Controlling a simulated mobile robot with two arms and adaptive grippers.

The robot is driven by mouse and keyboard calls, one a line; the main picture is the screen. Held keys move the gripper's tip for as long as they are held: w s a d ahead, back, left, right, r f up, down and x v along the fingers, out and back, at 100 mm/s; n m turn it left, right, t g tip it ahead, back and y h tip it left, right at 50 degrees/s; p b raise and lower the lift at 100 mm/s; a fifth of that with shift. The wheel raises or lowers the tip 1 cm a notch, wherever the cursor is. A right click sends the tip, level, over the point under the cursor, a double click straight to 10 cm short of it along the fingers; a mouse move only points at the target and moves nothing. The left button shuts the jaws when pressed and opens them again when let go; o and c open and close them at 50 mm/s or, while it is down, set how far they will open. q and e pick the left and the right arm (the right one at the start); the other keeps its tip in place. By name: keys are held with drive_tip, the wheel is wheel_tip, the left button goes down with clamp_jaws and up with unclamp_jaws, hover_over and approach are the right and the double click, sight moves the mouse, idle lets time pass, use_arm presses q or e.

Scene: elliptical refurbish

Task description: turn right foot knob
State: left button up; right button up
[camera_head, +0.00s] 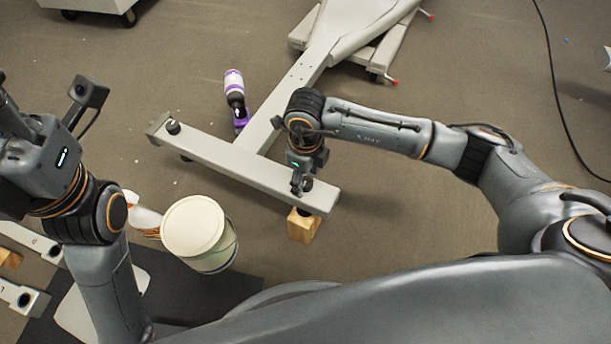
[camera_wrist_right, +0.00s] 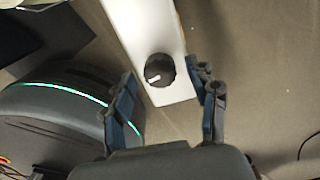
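The right foot knob (camera_wrist_right: 159,70) is a round black knob with a white mark, on top of the pale foot bar (camera_wrist_right: 133,22) near its end. In the right wrist view my right gripper (camera_wrist_right: 164,90) is open, its two fingers apart on either side of the knob and not clearly touching it. In the head view my right gripper (camera_head: 300,184) points down over the right end of the grey foot bar (camera_head: 235,165) and hides that knob. Another black knob (camera_head: 173,127) shows at the bar's left end. My left arm is at the left; its fingertips are not clearly visible.
A wooden block (camera_head: 303,226) stands under the bar's right end. A white-lidded bucket (camera_head: 192,227) and a spray bottle (camera_head: 146,220) stand left of it. A black cable (camera_head: 556,90) crosses the floor at right.

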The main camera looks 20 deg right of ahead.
sight(305, 181)
drive_tip(key=c, duration=1.1)
drive_tip(key=n, duration=0.2)
drive_tip(key=shift+n, duration=1.4)
drive_tip(key=o, duration=1.2)
drive_tip(key=shift+r, duration=0.1)
wheel_tip(305, 181, up, 12)
